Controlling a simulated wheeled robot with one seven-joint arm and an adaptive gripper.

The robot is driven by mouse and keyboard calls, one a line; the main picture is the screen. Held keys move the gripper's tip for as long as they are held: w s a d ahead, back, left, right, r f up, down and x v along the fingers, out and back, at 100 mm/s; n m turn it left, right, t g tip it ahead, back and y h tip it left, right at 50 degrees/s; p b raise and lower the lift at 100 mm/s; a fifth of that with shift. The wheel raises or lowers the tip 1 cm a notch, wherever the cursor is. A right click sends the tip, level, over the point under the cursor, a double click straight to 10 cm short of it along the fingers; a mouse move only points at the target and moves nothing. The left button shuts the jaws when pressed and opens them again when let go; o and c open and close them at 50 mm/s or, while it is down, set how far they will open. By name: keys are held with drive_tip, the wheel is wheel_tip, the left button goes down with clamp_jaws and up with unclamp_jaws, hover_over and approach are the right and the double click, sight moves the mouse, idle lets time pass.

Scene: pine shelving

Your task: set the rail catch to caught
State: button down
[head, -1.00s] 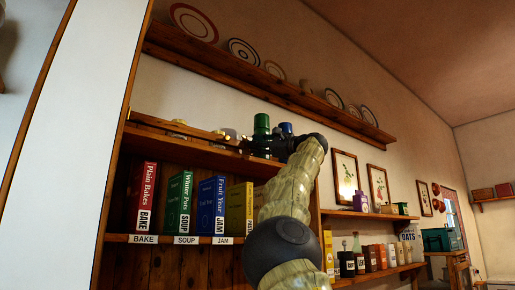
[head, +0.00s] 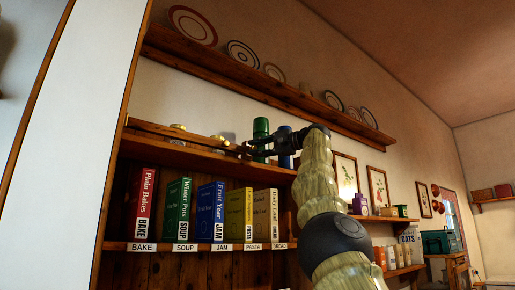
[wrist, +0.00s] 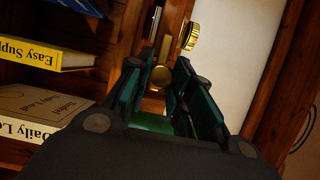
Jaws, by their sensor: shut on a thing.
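The wooden rail (head: 158,130) runs along the front of the upper shelf in the head view, and my gripper (head: 247,149) is at its right end. In the wrist view, a small round brass knob (wrist: 160,77) shows between the fingers of my gripper (wrist: 172,72), with a brass bar (wrist: 165,46) just beyond it. These look like parts of the rail catch. The gripper is shut on the catch knob. The dark fingers hide part of the catch, and I cannot tell whether it is caught.
A green canister (head: 261,130) and a blue canister (head: 284,148) stand by my gripper. Several labelled books, including a red one (head: 146,199), stand on the shelf below. A knurled brass knob (wrist: 190,36) shows beyond the fingers. Plates line a higher shelf (head: 240,75).

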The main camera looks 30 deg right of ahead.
idle(0.5)
drive_tip(key=c, duration=1.2)
unclamp_jaws()
drive_tip(key=shift+d, duration=0.1)
drive_tip(key=v, duration=1.2)
drive_tip(key=shift+f, duration=0.1)
